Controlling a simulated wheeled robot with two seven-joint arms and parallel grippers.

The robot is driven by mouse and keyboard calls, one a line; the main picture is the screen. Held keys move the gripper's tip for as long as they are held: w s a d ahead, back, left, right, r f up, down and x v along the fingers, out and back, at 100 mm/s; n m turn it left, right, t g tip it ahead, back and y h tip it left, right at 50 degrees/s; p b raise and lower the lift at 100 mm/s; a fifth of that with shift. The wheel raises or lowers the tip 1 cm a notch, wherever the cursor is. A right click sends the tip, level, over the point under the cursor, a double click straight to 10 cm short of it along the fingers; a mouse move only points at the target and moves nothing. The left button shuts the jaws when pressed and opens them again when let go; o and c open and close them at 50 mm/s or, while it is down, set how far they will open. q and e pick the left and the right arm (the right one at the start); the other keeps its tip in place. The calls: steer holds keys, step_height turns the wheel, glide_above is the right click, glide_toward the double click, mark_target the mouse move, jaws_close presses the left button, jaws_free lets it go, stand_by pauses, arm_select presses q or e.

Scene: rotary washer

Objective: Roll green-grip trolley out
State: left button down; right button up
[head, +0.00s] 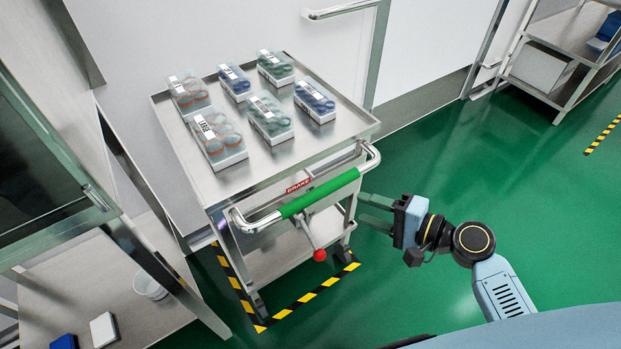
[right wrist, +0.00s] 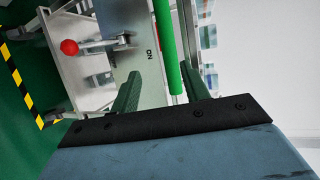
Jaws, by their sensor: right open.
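The steel trolley (head: 262,170) stands against the wall in the head view, several labelled packs of vials on its top tray. Its push handle has a green grip (head: 318,193), and below it are a red BRAKE label (head: 298,185) and a lever with a red knob (head: 320,255). My right gripper (head: 372,208) is open just right of the handle, its fingers pointing at the trolley. In the right wrist view the green grip (right wrist: 167,50) runs upright between the two open fingers, not visibly clamped. The red knob (right wrist: 69,47) shows at upper left there. My left gripper is not in view.
Yellow-black floor tape (head: 297,305) borders the trolley's spot. A steel bench (head: 130,290) with a glass-fronted frame stands close on the left. A shelf rack (head: 547,75) is at the far right.

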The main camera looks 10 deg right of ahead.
mark_target(329, 193)
steer(key=x, duration=0.4)
steer(key=r+b+x, duration=0.1)
steer(key=x, duration=0.7)
steer(key=shift+a+r, duration=0.25)
steer(key=shift+r, duration=0.1)
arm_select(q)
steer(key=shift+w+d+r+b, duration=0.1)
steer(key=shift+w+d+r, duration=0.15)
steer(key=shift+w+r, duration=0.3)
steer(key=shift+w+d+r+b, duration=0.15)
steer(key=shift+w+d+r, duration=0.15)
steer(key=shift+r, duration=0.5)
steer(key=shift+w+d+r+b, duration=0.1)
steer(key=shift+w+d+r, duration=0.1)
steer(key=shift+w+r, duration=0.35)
arm_select(e)
steer(key=shift+w+a+f, duration=0.1)
steer(key=shift+w+a, duration=0.4)
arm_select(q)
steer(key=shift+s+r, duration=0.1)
arm_select(e)
steer(key=shift+c, duration=0.4)
jaws_close()
